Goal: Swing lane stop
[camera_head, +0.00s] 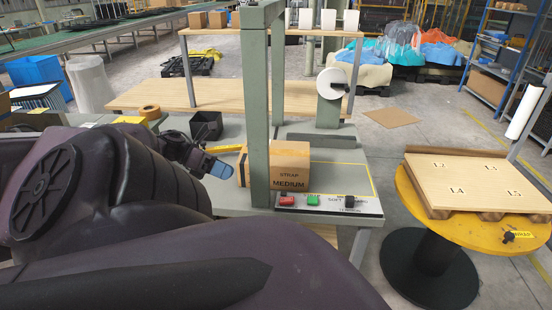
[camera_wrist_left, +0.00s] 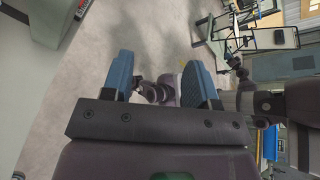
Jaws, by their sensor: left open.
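I cannot tell for sure which part is the lane stop. A brown box (camera_head: 290,166) marked STRAP MEDIUM stands at the green strapping arch (camera_head: 257,110). My left gripper (camera_head: 218,167) shows its blue fingertip just left of the box, over the bench, with its wrist partly hidden behind my arm. In the left wrist view the two blue fingers of my left gripper (camera_wrist_left: 158,75) stand wide apart. Nothing is held between them; the floor and dark jointed parts show farther off. My right gripper is not in view.
Red and green buttons (camera_head: 312,199) sit on the bench front. A black bin (camera_head: 206,125) and tape roll (camera_head: 150,111) stand behind my gripper.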

